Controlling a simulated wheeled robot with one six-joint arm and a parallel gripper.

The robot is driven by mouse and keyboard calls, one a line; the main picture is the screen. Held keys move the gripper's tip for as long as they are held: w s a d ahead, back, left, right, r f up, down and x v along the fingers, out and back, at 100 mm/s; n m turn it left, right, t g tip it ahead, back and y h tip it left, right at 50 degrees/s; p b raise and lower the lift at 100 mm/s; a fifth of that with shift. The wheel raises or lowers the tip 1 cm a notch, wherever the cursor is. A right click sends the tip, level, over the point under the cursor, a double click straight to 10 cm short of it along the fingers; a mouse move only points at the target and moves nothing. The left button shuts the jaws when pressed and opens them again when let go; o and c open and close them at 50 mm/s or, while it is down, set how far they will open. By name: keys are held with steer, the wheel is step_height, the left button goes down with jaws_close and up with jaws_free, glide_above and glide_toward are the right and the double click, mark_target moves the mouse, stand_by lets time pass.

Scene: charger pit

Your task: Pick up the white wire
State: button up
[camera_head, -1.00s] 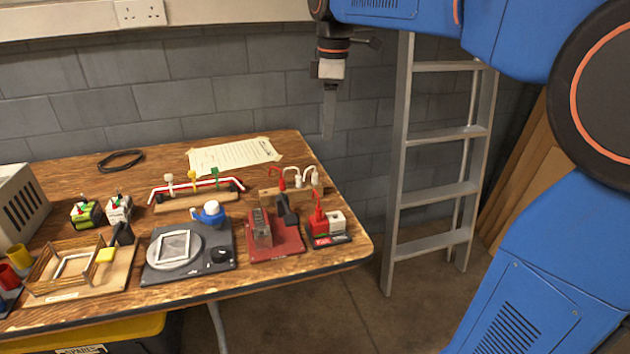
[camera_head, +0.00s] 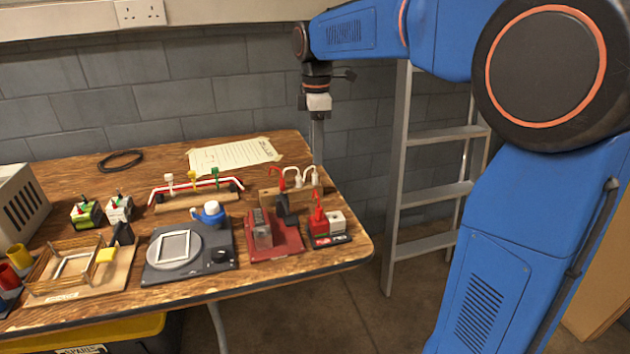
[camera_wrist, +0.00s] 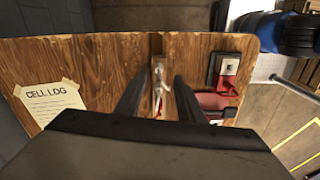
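The white wire (camera_head: 292,172) is a small bent lead with white ends, standing at a wooden block (camera_head: 275,197) near the table's back right edge. A red wire (camera_head: 280,178) stands beside it on the left. In the wrist view the white wire (camera_wrist: 159,88) shows between and beyond the two dark fingers. My gripper (camera_head: 317,165) points down just above and behind the white wire's right end. In the wrist view my gripper (camera_wrist: 156,82) is open, with a clear gap between the fingers. Whether a finger touches the wire cannot be told.
A red device (camera_head: 273,240) and a small charger base (camera_head: 328,232) with red and white blocks stand in front. A rack with coloured clips (camera_head: 197,193) is to the left. A paper log (camera_head: 233,154) lies behind. A ladder (camera_head: 432,190) stands beyond the table's right side.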

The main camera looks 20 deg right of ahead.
mark_target(315, 174)
steer(key=shift+w+a+f, duration=0.1)
steer(key=shift+f, duration=3.65)
jaws_close()
